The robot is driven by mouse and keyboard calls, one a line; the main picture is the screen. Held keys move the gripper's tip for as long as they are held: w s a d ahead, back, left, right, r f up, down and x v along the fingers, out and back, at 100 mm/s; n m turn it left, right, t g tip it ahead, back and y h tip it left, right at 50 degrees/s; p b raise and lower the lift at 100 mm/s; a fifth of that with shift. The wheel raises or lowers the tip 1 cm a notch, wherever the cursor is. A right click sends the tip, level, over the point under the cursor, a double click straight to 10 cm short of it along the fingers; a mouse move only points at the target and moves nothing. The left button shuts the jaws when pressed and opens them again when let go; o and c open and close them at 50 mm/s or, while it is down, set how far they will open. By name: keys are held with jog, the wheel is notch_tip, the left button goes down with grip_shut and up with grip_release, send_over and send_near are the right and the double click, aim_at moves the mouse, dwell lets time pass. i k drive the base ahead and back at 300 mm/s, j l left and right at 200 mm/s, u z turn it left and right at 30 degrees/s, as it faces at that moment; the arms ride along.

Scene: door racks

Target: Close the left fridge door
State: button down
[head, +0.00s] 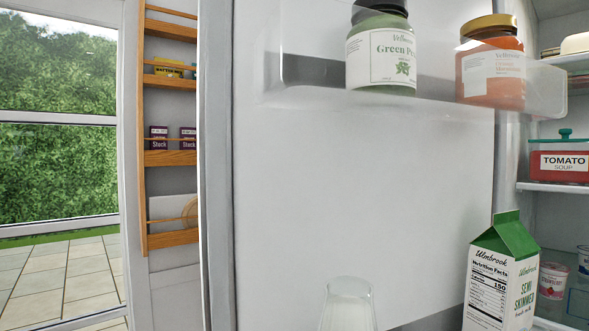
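The left fridge door (360,190) stands open, and its white inner face fills the middle of the head view. Its left edge (215,180) runs upright beside a wooden rack. A clear door shelf (300,70) at the top holds a jar of green pesto (382,55) and an orange jar (490,75). Lower down, a milk carton (502,275) with a green top and a glass of something white (347,305) stand in front of the door face; what holds them is cut off below. My gripper is not in view.
The fridge interior shows at the right, with a red tomato soup container (562,162) on a shelf and small tubs (552,281) below. A wooden wall rack (170,157) with boxes is left of the door. A window (57,120) is at far left.

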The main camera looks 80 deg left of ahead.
aim_at(306, 180)
jog(key=k+j+u, duration=0.25)
jog(key=j, duration=0.95)
jog(key=j+u, duration=0.2)
jog(key=j, duration=0.95)
jog(key=k+l, duration=0.15)
jog(key=k, duration=0.35)
jog(key=k+l, duration=0.15)
jog(key=k, duration=0.3)
